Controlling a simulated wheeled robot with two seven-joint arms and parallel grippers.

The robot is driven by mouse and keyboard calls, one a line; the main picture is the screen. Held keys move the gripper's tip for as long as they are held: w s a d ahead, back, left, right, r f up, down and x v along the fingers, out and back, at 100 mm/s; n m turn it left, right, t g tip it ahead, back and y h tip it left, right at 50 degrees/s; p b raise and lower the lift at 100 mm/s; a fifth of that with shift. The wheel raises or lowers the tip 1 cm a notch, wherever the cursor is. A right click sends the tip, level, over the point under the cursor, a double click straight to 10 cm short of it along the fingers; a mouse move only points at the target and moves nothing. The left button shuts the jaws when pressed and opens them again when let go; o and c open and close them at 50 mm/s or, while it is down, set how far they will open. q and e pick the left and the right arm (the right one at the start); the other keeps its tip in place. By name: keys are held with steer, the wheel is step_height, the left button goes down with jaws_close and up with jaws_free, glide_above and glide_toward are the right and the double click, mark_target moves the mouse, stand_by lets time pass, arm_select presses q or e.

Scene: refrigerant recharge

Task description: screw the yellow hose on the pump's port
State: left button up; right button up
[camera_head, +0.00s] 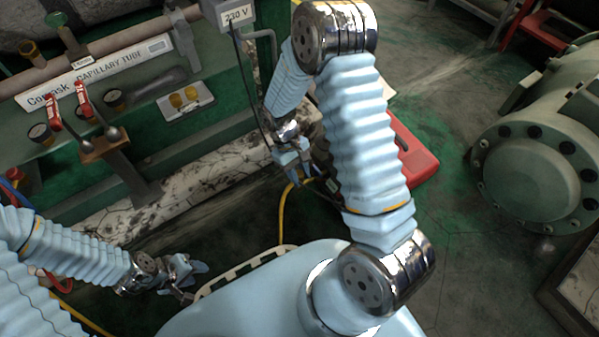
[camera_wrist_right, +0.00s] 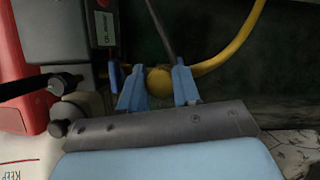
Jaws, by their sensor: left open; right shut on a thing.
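My right gripper (camera_head: 298,175) is low beside the green bench, partly covered by my right arm in the head view. In the right wrist view its two blue fingers (camera_wrist_right: 158,88) are shut on the round yellow end of the yellow hose (camera_wrist_right: 235,47). The hose curves away to the upper right there, and hangs down from the gripper (camera_head: 282,215) in the head view. What looks like the pump (camera_wrist_right: 55,35), a grey body with a dark labelled side, stands left of the fingers. I cannot make out its port or any contact. My left gripper (camera_head: 187,278) is open and empty at lower left.
A red case (camera_head: 412,150) lies on the floor behind my right arm. The green bench carries gauges, red-handled valves (camera_head: 83,100) and a capillary tube sign (camera_head: 95,70). A large green cylindrical machine (camera_head: 535,175) stands at right. Open floor (camera_head: 450,110) lies between.

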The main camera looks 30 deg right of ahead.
steer(key=shift+m, duration=0.3)
steer(key=m+y, duration=0.1)
steer(key=m, duration=0.2)
steer(key=o, duration=1.1)
steer(key=shift+f, duration=0.1)
steer(key=p+v, duration=0.3)
steer(key=v, duration=1.1)
steer(key=s+a+f+t+y+p, duration=0.2)
steer(key=s+a+f+p, duration=0.1)
steer(key=s+a+p, duration=0.2)
steer(key=s+a+f+t+y+p, duration=0.2)
steer(key=s+a+f+t+p, duration=0.1)
steer(key=s+a, duration=0.5)
steer(key=shift+s+a+f+m+p, duration=0.15)
steer(key=shift+s+f+m+p, duration=0.4)
steer(key=shift+p, duration=0.7)
